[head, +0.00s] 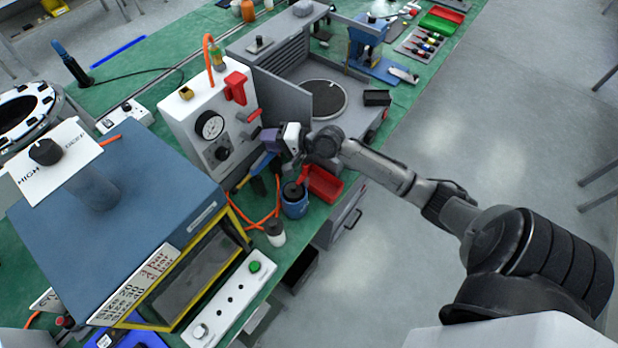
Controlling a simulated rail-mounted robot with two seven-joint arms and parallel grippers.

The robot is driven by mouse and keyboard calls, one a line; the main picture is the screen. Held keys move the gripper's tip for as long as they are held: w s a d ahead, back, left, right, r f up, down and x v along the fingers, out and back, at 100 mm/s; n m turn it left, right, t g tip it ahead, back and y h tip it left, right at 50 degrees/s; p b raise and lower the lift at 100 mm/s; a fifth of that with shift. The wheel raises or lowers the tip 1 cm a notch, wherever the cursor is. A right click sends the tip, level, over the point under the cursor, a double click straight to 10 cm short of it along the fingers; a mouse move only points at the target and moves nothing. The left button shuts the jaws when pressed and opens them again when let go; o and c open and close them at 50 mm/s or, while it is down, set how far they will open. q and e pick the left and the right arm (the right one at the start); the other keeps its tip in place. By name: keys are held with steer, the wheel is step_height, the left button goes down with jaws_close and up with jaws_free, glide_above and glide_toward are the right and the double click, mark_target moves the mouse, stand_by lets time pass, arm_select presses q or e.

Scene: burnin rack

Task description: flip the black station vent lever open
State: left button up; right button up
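A pale station box (180,112) stands on the green bench, with a round gauge (210,125) and a black knob (222,153) on its front. A large red handle (235,88) and a smaller red lever (253,116) stick out on its right side. I cannot tell which part is the vent lever; no black lever is clear. My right gripper (272,140) is just right of the station front, close below the smaller red lever. Its fingertips are small and partly hidden, so I cannot tell if they are open or touching anything. My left gripper is out of view.
A grey chamber (290,60) with a round plate (318,98) stands behind the gripper. A red bin (322,184), a blue cup (294,205) and orange tubing crowd the bench below it. A blue-topped oven (130,190) fills the left front. The floor at right is clear.

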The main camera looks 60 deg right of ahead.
steer(key=v, duration=1)
steer(key=s+a+r+n+g+h+p, duration=0.1)
steer(key=s+a+r+n+g+p, duration=0.1)
steer(key=s+a+n+p, duration=0.25)
steer(key=s+a+r+n+g+p, duration=0.1)
steer(key=a+n+g+p, duration=0.1)
steer(key=a+n+p, duration=0.35)
steer(key=s+a+r+n+g+h+p, duration=0.2)
steer(key=s+a+r+n+h+p, duration=0.1)
steer(key=r+p, duration=0.6)
steer(key=shift+s+a+r+h+p, duration=0.2)
steer(key=shift+s+a+h+p, duration=0.75)
steer(key=shift+s+p, duration=0.4)
steer(key=shift+s+d, duration=0.1)
